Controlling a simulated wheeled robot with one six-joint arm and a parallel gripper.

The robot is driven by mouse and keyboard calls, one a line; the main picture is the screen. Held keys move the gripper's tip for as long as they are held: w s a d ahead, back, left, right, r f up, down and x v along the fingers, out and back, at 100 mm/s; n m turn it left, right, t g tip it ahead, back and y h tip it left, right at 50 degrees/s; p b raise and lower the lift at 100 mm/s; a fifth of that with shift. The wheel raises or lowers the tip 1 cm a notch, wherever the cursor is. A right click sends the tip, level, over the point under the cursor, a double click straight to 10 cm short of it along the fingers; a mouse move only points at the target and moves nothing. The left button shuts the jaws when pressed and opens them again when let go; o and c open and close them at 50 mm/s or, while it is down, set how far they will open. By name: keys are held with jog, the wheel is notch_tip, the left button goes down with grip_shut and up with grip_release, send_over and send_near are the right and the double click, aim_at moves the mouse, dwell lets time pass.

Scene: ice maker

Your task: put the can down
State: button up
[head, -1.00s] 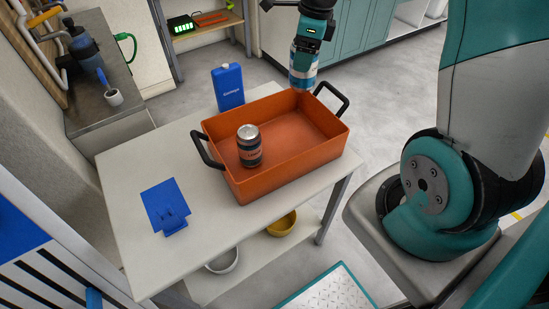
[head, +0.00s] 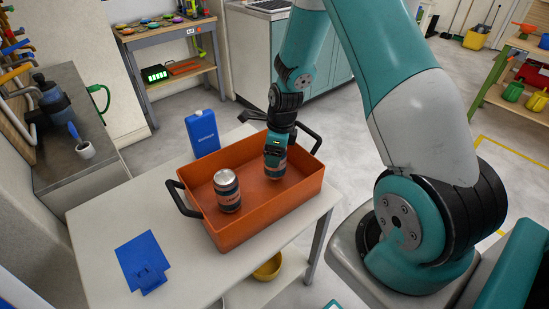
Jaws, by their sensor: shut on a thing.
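My gripper (head: 274,158) points down inside the orange bin's outline, at the right half. It is shut on a can (head: 276,170), mostly hidden by the gripper; its lower part shows dark with a copper tint. I cannot tell whether this can touches the bin floor. The orange bin (head: 290,208), with two black handles, stands on the white table. A second can (head: 227,190), silver-topped with dark and copper bands, stands upright in the left half of the bin, apart from my gripper.
The white table (head: 105,225) has free room at its left and front. A blue canister (head: 203,133) stands behind the bin. A blue plate with a raised part (head: 142,264) lies at the left front. A yellow bowl (head: 267,268) sits on the shelf below.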

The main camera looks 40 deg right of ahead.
aim_at(273, 174)
jog(key=shift+f, duration=1.3)
jog(key=shift+f, duration=0.2)
jog(key=o, duration=1.1)
jog(key=shift+o, duration=0.2)
jog(key=shift+r, duration=0.15)
